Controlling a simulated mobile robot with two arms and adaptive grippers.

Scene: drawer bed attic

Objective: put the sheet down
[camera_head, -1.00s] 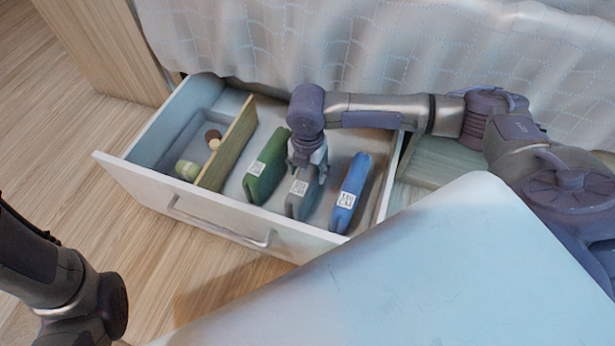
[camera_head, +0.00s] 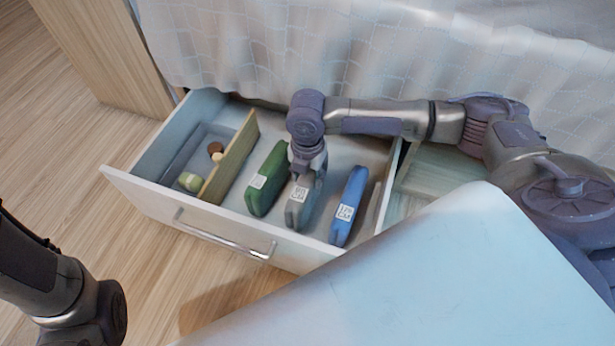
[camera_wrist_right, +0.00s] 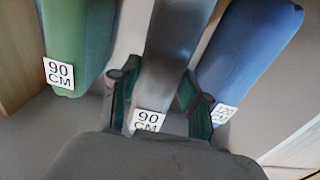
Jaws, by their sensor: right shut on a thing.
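My right gripper (camera_head: 308,160) is shut on a grey sheet pack (camera_head: 303,205) with a white label, which reads 90 CM in the right wrist view (camera_wrist_right: 149,121). The grey pack stands upright inside the open drawer (camera_head: 214,224), between a green pack (camera_head: 268,180) and a blue pack (camera_head: 350,205), apart from both. The green pack is also labelled 90 CM and the blue one seems to read 120 CM. Whether the grey pack's underside touches the drawer floor is hidden. Part of my left arm shows at lower left; its gripper is out of view.
A wooden divider (camera_head: 232,155) separates a left compartment holding small round items (camera_head: 190,182). The bed with a pale cover (camera_head: 330,50) stands behind the drawer. A wooden panel (camera_head: 100,55) is at the left, beside open wooden floor (camera_head: 50,150).

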